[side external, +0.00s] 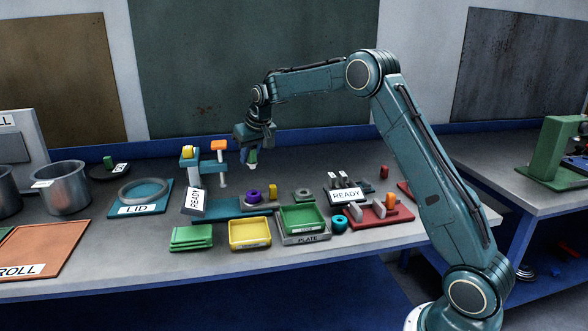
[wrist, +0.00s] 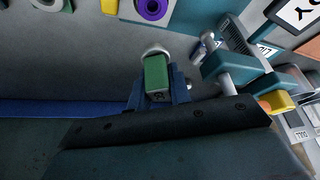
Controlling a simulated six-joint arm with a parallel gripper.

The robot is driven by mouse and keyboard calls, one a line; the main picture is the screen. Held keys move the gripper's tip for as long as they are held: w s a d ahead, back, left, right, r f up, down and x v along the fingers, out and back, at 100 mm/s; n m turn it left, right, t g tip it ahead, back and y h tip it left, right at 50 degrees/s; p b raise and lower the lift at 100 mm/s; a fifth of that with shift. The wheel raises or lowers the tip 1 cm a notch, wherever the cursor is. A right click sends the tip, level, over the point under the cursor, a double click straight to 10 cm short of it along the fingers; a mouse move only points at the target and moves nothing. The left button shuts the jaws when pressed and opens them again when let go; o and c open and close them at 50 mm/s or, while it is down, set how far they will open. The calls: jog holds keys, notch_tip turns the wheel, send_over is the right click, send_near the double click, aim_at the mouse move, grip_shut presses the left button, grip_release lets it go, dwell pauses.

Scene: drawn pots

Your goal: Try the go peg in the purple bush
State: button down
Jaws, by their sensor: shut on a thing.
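My gripper (side external: 252,148) is shut on a peg with a green body and a pale end (side external: 253,157); in the wrist view the green peg (wrist: 156,75) sits between the blue fingers. The gripper is in the air above the table, up and slightly left of the purple bush. The peg is clear of the bush.
A teal stand (side external: 207,167) left of the gripper holds orange-topped and yellow-topped pieces. A yellow piece (side external: 272,192) stands beside the bush. Yellow (side external: 250,233) and green (side external: 303,219) trays lie in front.

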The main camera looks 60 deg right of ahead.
jog(key=shift+s+a+f, duration=0.1)
jog(key=shift+a+f, duration=0.25)
dwell(0.3)
jog(key=shift+f, duration=0.1)
jog(key=shift+f, duration=2.85)
jog(key=shift+f, duration=0.85)
jog(key=c, duration=1.2)
grip_release()
jog(key=shift+s+r, duration=0.1)
